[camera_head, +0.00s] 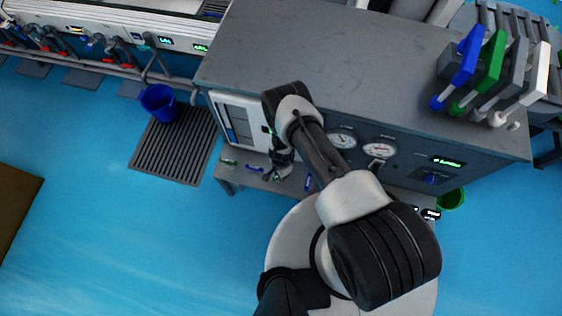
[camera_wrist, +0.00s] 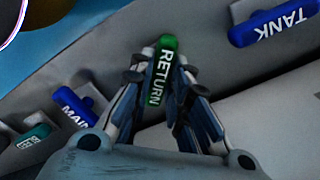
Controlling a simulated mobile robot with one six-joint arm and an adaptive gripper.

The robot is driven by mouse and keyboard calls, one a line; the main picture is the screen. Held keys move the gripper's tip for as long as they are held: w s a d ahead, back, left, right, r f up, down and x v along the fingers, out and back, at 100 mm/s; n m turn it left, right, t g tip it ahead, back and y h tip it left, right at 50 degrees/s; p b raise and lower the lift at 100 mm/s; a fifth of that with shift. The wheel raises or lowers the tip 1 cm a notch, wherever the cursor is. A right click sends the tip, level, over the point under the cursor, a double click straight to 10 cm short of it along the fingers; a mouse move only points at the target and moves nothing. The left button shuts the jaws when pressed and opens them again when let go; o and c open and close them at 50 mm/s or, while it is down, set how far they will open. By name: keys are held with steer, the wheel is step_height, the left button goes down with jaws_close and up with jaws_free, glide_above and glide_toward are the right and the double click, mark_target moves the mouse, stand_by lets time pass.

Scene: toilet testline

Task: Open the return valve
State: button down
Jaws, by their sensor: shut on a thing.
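The return valve has a green handle (camera_wrist: 164,52) with white RETURN lettering, seen in the wrist view pointing up and slightly tilted. My gripper (camera_wrist: 160,78) is shut on this handle, with a finger on either side of it. In the head view my gripper (camera_head: 279,172) is at the low shelf in front of the grey cabinet, and the handle is mostly covered there.
A blue TANK handle (camera_wrist: 275,23) is at the upper right in the wrist view. A blue MAIN handle (camera_wrist: 76,106) and a teal BLEED handle (camera_wrist: 31,138) are at the left. The grey cabinet (camera_head: 330,50) with gauges stands above the shelf. Blue floor at the left is partly free.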

steer(key=n, duration=0.4)
steer(key=shift+n, duration=2.2)
steer(key=c, duration=1.5)
jaws_free()
steer(key=shift+r, duration=0.1)
step_height(320, 180, up, 12)
steer(key=shift+f, duration=0.1)
